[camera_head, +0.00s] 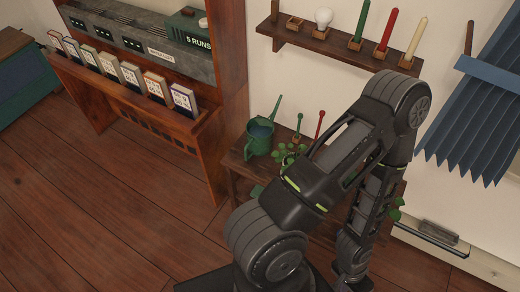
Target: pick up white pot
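I see no white pot in this view. A small wooden table (238,163) stands against the wall, and my arm covers much of it. Green leaves (285,153) show on the table just left of my arm, and more leaves (396,208) show to its right. Whatever holds these plants is hidden. One of my arms rises from the bottom middle, bends at the upper right and comes back down over the table. Neither gripper can be made out.
A green watering can (259,138) stands on the table, near thin green and red tools. A wall shelf (335,46) with candles and a bulb hangs above. A wooden cabinet (205,140) stands left. Wood floor (110,220) is clear at lower left. Blue blinds (480,105) hang right.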

